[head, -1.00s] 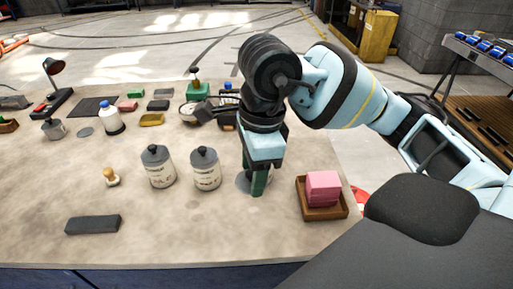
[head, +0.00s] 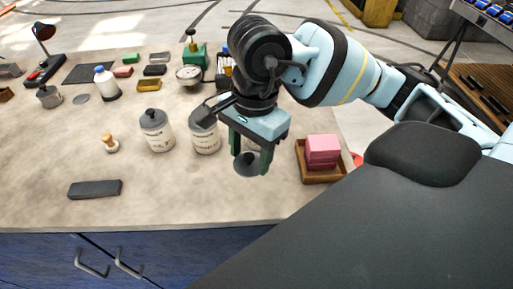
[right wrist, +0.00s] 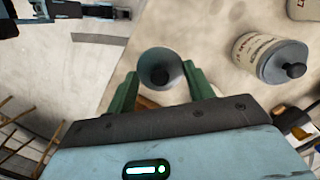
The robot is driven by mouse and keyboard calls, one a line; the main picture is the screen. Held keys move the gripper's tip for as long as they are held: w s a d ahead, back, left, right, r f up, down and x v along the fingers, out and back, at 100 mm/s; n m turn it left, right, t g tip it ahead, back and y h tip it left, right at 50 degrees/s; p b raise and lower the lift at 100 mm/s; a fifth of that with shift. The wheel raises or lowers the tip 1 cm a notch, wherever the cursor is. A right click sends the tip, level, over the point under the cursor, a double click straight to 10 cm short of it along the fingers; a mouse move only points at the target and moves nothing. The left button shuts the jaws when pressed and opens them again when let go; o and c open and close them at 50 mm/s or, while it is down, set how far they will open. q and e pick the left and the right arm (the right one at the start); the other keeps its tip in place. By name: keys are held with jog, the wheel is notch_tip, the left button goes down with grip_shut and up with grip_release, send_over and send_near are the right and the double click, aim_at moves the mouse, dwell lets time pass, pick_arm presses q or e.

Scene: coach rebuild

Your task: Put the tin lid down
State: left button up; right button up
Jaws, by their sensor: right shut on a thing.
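My right gripper (head: 250,160) points down over the right part of the worktop. Its two green fingers are shut on the tin lid (head: 248,164), a round grey disc. In the right wrist view the lid (right wrist: 160,66) sits between the fingertips and shows a dark knob. I cannot tell whether it touches the worktop. Two pale labelled tins stand just left of the gripper: the left tin (head: 158,137) wears a grey knobbed lid, and the right tin (head: 205,140) is partly hidden at its top by the gripper. My left gripper is not in view.
A wooden tray (head: 321,174) with pink blocks (head: 321,150) stands just right of the gripper. A dark flat block (head: 95,189) lies at the front left, and a small wooden-handled stamp (head: 110,144) stands behind it. The front middle of the worktop (head: 190,195) is clear.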

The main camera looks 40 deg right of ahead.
jog(key=f+n, duration=0.2)
jog(key=n, duration=0.2)
jog(key=d+f+n, duration=0.1)
jog(key=f+n, duration=0.1)
jog(key=n, duration=0.2)
jog(key=f+n+g+h, duration=0.1)
jog(key=f+n, duration=0.1)
jog(key=n, duration=0.1)
jog(key=shift+w+d+f+n, duration=0.15)
jog(key=shift+w+f+n, duration=0.1)
jog(key=shift+n, duration=0.15)
jog(key=n, duration=0.1)
jog(key=f+n, duration=0.1)
jog(key=n, duration=0.1)
jog(key=shift+d+f, duration=0.2)
jog(key=shift+f, duration=0.05)
jog(key=shift+s+d, duration=0.15)
jog(key=shift+s, duration=0.05)
